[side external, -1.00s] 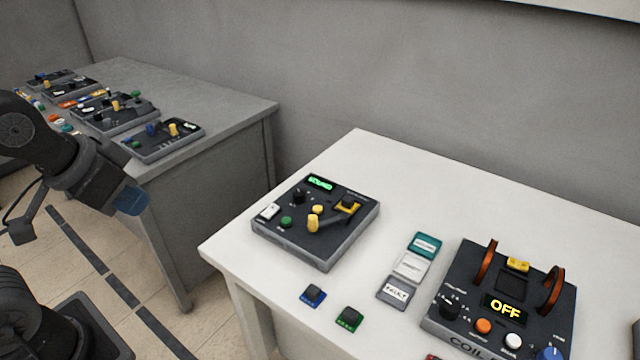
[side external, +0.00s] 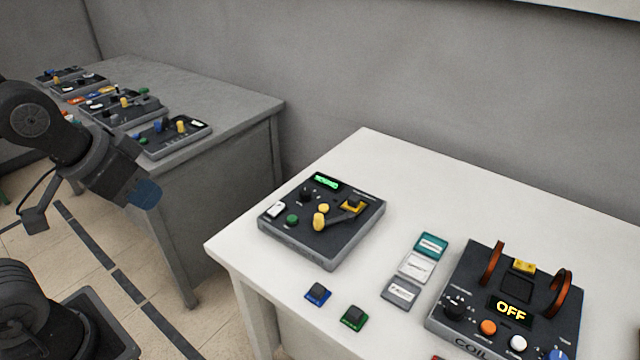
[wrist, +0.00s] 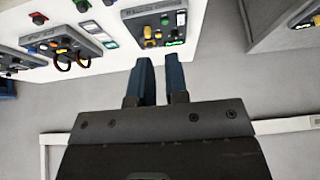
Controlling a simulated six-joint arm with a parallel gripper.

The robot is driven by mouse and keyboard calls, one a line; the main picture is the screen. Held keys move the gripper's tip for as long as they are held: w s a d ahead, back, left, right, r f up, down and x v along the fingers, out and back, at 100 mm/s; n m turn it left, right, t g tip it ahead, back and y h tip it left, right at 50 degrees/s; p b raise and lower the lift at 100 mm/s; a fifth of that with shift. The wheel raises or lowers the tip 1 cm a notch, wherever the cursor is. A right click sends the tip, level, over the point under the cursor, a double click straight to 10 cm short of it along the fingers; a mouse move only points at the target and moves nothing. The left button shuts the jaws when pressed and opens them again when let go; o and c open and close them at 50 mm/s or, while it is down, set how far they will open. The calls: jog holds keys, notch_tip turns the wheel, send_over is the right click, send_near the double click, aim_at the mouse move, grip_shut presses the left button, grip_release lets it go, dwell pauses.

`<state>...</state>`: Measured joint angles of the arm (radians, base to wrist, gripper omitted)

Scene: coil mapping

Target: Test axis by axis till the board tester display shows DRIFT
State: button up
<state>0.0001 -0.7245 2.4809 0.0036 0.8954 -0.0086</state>
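The board tester (side external: 322,222) is a dark box on the white table, with a lit green display (side external: 327,183) whose text is too blurred to read. On its top are a white switch, a green button, a black knob, yellow knobs and a yellow-handled lever. It also shows in the wrist view (wrist: 160,40), beyond the fingertips. My gripper (side external: 146,194) hangs left of the white table, well apart from the tester. In the wrist view its two blue fingers (wrist: 160,75) stand apart with nothing between them.
A coil unit (side external: 470,288) with two copper coils and a display reading OFF stands at right. A grey table (side external: 225,98) with several similar boxes stands behind left.

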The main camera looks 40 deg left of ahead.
jog(key=o, duration=0.5)
jog(key=shift+n, duration=0.4)
jog(key=w, duration=0.5)
jog(key=w+r, duration=0.1)
jog(key=w, duration=0.2)
jog(key=shift+a, duration=0.2)
jog(key=shift+c, duration=0.2)
jog(key=o, duration=0.4)
jog(key=shift+n+g+y, duration=0.4)
jog(key=shift+n, duration=0.1)
jog(key=w, duration=0.3)
jog(key=w+f, duration=0.1)
jog(key=w, duration=0.3)
jog(key=w+f, duration=0.1)
jog(key=w, duration=0.2)
jog(key=shift+w+a, duration=0.2)
jog(key=shift+c, duration=0.2)
jog(key=n, duration=0.1)
send_near(305, 191)
jog(key=x, duration=0.9)
jog(key=shift+f, duration=0.1)
jog(key=shift+g, duration=0.3)
jog(key=c, duration=0.9)
